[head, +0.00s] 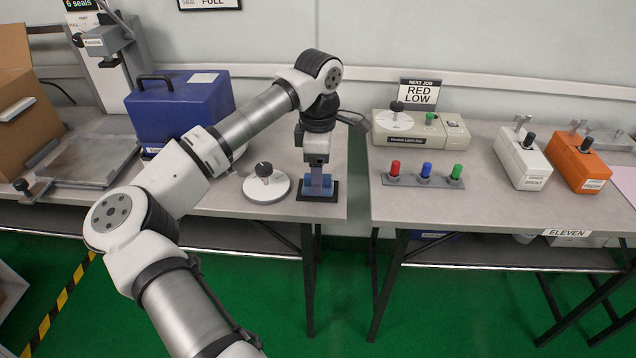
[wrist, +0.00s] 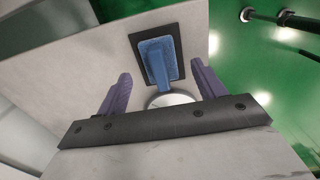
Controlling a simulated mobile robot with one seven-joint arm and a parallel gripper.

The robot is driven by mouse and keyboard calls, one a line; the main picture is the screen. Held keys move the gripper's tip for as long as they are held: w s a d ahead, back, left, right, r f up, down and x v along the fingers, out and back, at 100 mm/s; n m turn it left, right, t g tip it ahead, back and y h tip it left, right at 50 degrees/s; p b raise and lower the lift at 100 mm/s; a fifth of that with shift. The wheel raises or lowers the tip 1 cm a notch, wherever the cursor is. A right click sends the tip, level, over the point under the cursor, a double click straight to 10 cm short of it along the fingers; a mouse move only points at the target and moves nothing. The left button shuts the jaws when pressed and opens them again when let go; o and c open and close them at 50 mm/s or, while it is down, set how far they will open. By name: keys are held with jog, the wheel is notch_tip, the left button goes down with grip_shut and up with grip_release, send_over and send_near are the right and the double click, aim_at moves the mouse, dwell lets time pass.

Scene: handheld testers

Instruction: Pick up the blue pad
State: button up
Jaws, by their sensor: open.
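The blue pad (wrist: 158,62) sits on a black mat (wrist: 178,35) on the left bench and has a raised blue grip. In the head view the blue pad (head: 311,185) shows below my gripper (head: 320,180), partly hidden by it. In the wrist view my gripper (wrist: 160,90) is open, with its two purple fingers apart to either side of the pad's near end. Nothing is between the fingertips that I can see being held. Whether a finger touches the pad cannot be told.
A white round disc with a black knob (head: 266,184) stands just left of the mat. A blue case (head: 180,105) is behind my arm. A gap separates the left bench from the right bench (head: 450,205), which holds coloured plugs (head: 426,170) and testers (head: 523,160).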

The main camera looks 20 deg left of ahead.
jog(key=shift+f, duration=1.35)
jog(key=c, duration=1.1)
jog(key=shift+o, duration=0.2)
jog(key=shift+r, duration=0.1)
notch_tip(320, 180, up, 20)
